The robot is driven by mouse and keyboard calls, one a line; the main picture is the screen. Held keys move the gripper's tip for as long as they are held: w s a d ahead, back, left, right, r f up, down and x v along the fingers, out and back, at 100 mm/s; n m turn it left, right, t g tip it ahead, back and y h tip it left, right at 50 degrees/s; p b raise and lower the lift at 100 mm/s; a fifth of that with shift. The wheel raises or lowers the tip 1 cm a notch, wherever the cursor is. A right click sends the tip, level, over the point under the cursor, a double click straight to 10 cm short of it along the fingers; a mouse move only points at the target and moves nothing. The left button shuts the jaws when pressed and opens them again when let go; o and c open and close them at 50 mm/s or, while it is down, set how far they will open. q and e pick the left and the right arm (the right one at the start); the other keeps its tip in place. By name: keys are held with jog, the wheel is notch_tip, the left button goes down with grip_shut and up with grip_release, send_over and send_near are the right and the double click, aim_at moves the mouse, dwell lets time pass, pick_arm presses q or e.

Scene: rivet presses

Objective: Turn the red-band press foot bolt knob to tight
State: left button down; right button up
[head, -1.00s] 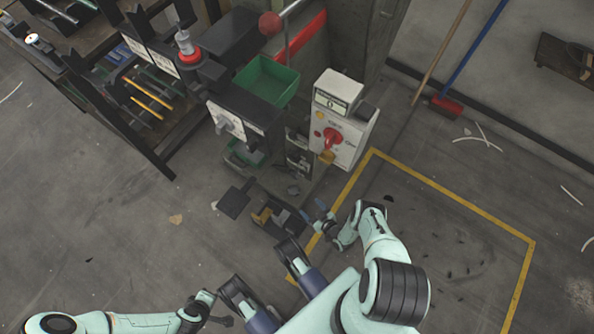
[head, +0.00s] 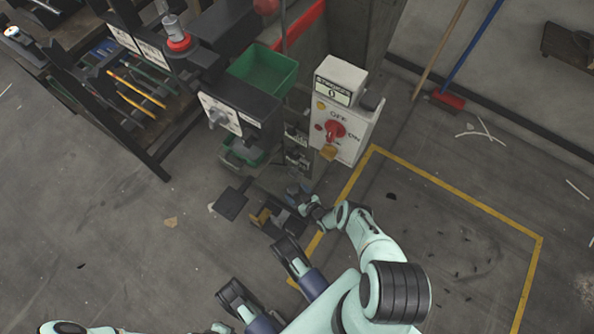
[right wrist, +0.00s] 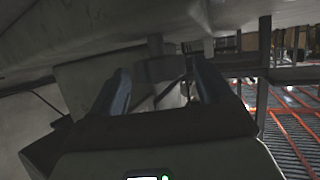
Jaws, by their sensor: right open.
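The press with the red band (head: 303,30) stands at top centre in the head view. My right gripper (head: 297,194) is down by that foot, open. The foot bolt knob cannot be made out in the head view; the gripper covers that spot. In the right wrist view the two fingers of my right gripper (right wrist: 165,88) are apart, with a dark grey block (right wrist: 165,68) seen between or beyond their tips. I cannot tell whether it is the knob or whether they touch it.
A white switch box (head: 342,115) with a red knob stands above the right gripper. A black pedal (head: 232,203) lies on the floor to the left. A green bin (head: 262,72) sits above.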

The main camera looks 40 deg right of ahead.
jog(key=c, duration=1)
jog(key=shift+a+m+h, duration=0.3)
jog(key=shift+m+h, duration=0.5)
jog(key=shift+h, duration=0.1)
jog(key=shift+c, duration=0.2)
jog(key=shift+w+a+m+g+h, duration=0.15)
jog(key=shift+m+g+h, duration=0.2)
jog(key=shift+m+h, duration=0.5)
jog(key=shift+s+a+m+g+h, duration=0.1)
jog(key=shift+m+g+h, duration=0.25)
jog(key=shift+m+h, duration=0.5)
jog(key=o, duration=1)
jog(key=shift+o, duration=0.2)
